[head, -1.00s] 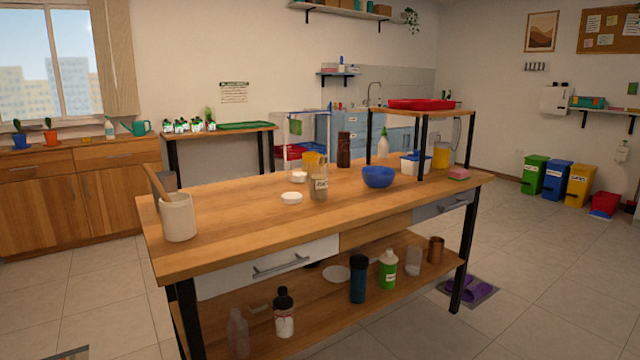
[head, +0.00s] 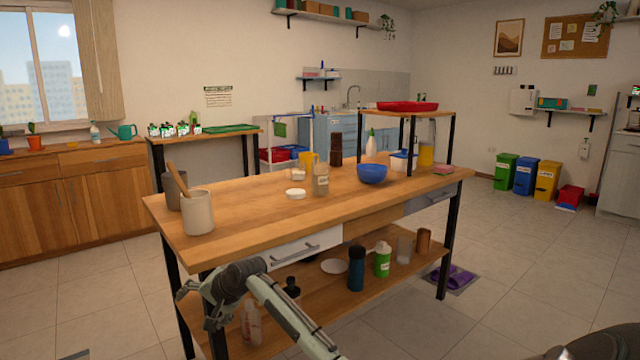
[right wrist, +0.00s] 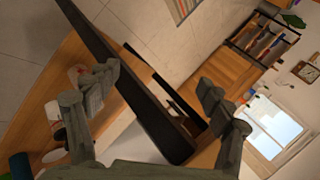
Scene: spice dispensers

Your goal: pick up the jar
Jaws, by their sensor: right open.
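A clear labelled jar (head: 321,181) stands upright on the wooden worktable (head: 255,215), with no lid on it. A white round lid (head: 295,193) lies beside it on the left. My right gripper (head: 197,308) is low at the table's front left, below the tabletop and well away from the jar. It is open and empty. In the right wrist view my right gripper (right wrist: 155,85) has its fingers spread, with a black table leg (right wrist: 135,85) crossing behind them. The jar cannot be made out there. My left gripper is not in view.
A cream crock (head: 198,213) with a wooden utensil near it stands at the table's left end. A blue bowl (head: 372,174) is right of the jar. Several bottles, including a green one (head: 383,259), stand on the lower shelf. The tabletop before the jar is clear.

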